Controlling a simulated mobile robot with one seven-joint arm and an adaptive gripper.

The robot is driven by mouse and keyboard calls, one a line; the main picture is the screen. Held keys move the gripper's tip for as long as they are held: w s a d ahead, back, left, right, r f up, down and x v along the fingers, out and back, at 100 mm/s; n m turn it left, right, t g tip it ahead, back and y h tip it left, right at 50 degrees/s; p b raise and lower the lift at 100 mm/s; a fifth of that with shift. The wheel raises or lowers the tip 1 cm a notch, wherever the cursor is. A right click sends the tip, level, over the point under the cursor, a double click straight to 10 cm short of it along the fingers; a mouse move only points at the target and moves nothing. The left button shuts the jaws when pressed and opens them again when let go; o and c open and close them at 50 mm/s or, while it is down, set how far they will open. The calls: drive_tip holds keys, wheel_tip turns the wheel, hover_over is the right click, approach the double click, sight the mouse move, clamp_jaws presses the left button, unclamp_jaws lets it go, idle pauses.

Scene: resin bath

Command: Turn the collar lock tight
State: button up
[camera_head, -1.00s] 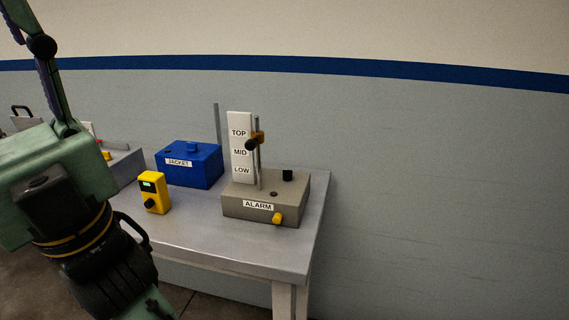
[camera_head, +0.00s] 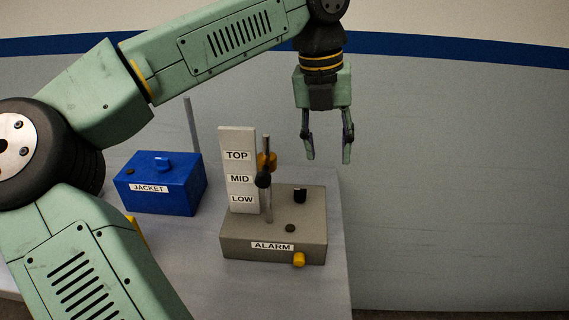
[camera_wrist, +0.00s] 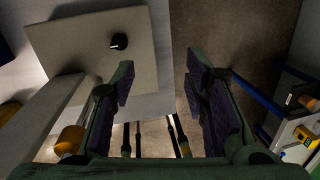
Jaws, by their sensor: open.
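The orange-brown collar (camera_head: 267,160) sits on a thin upright rod (camera_head: 267,205) on the grey ALARM box (camera_head: 270,240), at a height between TOP and MID. Its black lock knob (camera_head: 263,180) sticks out toward the head camera. My gripper (camera_head: 328,158) points down, open and empty, to the right of the collar and clear of it. In the wrist view the open fingers (camera_wrist: 160,80) have nothing between them. An orange part, likely the collar (camera_wrist: 70,140), shows at lower left there. How tight the lock is cannot be seen.
A white TOP/MID/LOW board (camera_head: 238,170) stands just left of the rod. The box also carries a black knob (camera_head: 300,195) and a yellow button (camera_head: 299,260). A blue JACKET box (camera_head: 160,185) is at left. The table's right edge is close.

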drive_tip(key=n+y, duration=0.1)
drive_tip(key=y, duration=0.1)
hover_over(300, 189)
wheel_tip(300, 189, down, 11)
drive_tip(key=shift+r+p, duration=0.1)
drive_tip(key=shift+p, duration=1.15)
drive_tip(key=shift+c, duration=0.2)
clamp_jaws()
